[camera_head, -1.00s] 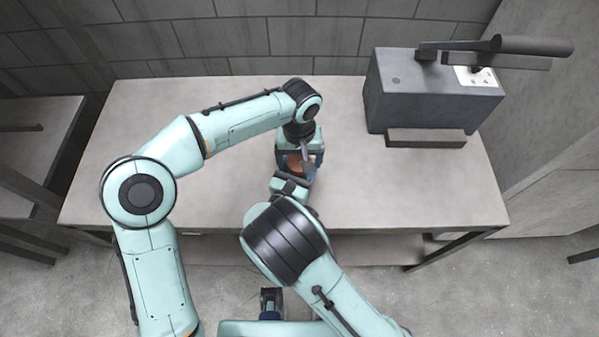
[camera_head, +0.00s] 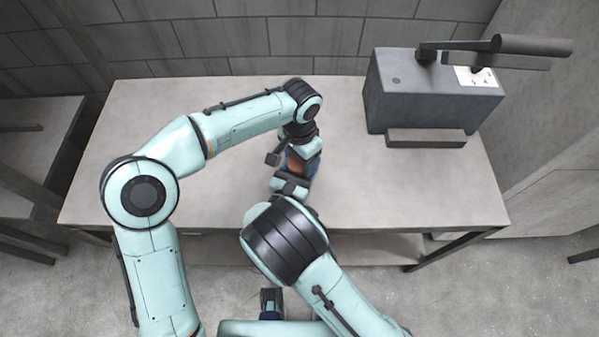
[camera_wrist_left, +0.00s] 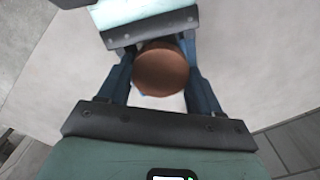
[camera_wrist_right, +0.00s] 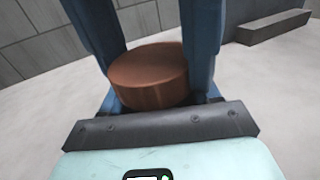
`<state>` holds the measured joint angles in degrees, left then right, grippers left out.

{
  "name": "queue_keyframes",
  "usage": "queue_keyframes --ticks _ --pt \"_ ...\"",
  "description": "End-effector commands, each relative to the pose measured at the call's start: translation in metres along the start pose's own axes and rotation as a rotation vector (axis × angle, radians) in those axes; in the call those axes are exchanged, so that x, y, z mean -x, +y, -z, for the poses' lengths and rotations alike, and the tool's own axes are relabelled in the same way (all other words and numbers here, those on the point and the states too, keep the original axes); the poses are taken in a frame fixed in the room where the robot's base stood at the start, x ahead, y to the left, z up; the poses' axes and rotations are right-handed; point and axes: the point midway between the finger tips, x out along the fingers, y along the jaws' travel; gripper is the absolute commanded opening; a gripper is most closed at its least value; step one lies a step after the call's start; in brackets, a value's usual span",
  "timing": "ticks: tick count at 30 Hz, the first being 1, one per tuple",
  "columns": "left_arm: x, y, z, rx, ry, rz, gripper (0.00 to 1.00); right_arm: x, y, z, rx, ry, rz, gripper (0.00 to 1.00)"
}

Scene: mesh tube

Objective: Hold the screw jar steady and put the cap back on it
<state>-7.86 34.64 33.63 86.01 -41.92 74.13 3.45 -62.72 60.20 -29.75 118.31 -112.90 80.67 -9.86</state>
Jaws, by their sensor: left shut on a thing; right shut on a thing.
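The brown round cap (camera_wrist_right: 148,76) sits between the blue fingers of my left gripper (camera_head: 303,163), which come down from above. The left gripper is shut on the cap. The left wrist view shows the cap (camera_wrist_left: 162,68) from above. My right gripper (camera_head: 294,178) reaches in low from the front, directly below the cap. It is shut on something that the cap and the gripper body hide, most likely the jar. The jar itself cannot be made out, so I cannot tell whether the cap touches or is seated on it.
The grey table (camera_head: 200,190) is mostly bare around the grippers. A grey box-shaped machine with a long lever handle (camera_head: 430,95) stands at the back right. A tiled wall (camera_head: 240,40) runs behind the table.

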Motion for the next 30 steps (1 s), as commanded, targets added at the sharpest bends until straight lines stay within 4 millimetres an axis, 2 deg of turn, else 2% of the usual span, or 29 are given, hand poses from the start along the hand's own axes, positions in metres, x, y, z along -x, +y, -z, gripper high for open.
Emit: queue_keyframes --ticks 9,10,12,21,30 --pt "0.0 -0.001 0.0 -0.019 0.001 0.001 0.28 0.0 0.0 0.0 0.0 0.0 0.0 0.0" --pt "0.0 -0.001 0.0 -0.018 0.001 0.001 0.74 0.0 0.0 0.0 0.0 0.0 0.0 0.0" --pt "0.0 -0.001 0.0 -0.018 0.001 0.001 0.9 0.0 0.0 0.0 0.0 0.0 0.0 0.0" --pt "0.003 0.0 0.0 -0.017 0.002 0.002 0.9 0.0 0.0 0.0 0.001 0.0 0.0 0.0" --pt "0.039 0.0 0.001 -0.017 0.003 0.002 0.9 0.0 0.0 0.0 0.001 0.001 0.0 0.0"
